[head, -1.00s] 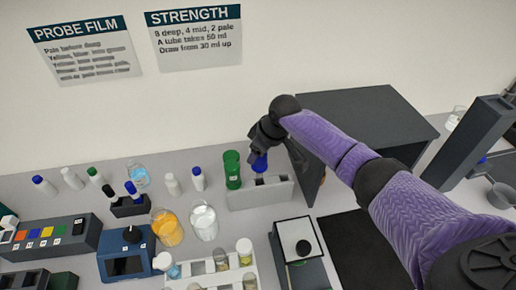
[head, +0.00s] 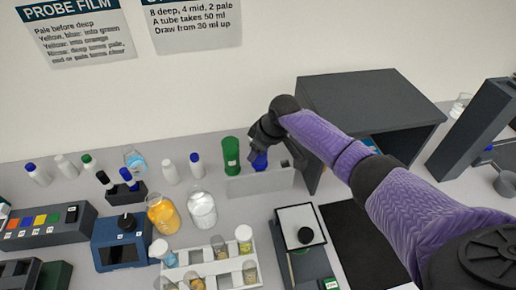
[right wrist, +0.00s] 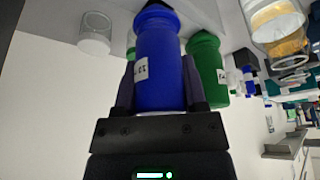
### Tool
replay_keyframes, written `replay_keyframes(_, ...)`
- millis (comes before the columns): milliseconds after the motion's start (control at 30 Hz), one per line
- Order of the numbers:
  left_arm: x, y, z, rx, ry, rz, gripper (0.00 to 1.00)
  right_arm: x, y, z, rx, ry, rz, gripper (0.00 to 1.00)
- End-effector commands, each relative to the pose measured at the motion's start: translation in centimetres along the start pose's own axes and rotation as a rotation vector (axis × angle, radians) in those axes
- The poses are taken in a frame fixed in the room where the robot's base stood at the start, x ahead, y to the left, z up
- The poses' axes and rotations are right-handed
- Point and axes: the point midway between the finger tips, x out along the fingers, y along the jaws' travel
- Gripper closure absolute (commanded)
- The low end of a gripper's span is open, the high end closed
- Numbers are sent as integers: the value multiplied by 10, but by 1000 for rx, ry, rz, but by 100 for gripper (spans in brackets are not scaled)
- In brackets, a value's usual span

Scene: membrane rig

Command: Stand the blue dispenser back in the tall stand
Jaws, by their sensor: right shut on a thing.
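The blue dispenser (head: 260,161) is upright between the fingers of my right gripper (head: 262,147), at the light grey stand (head: 258,185). The right wrist view shows the blue dispenser (right wrist: 158,65), with a white label, between both fingers. In the head view its lower end meets the top of the stand; I cannot tell how deep it sits in a slot. A green dispenser (head: 231,156) stands at the stand's left end. An empty slot shows to the right of the blue one. My left gripper is not in view.
A dark open-fronted cabinet (head: 370,100) stands close to the right of the stand. Bottles (head: 196,165), an orange beaker (head: 162,215), a clear beaker (head: 202,209) and a white rack (head: 215,270) of jars are to the left and front. A black mat (head: 360,240) is bare.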

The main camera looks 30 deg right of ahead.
Motion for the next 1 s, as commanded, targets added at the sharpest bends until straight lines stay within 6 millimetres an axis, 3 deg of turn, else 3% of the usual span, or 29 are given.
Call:
replay_keyframes(700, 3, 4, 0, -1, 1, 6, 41, 7, 0, 3, 0, 0, 0, 100)
replay_keyframes(733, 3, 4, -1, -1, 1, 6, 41, 7, 0, 3, 0, 0, 0, 39)
replay_keyframes(900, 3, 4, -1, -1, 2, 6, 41, 7, 0, 3, 0, 0, 0, 5)
replay_keyframes(1000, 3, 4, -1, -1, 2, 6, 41, 7, 0, 3, 0, 0, 0, 5)
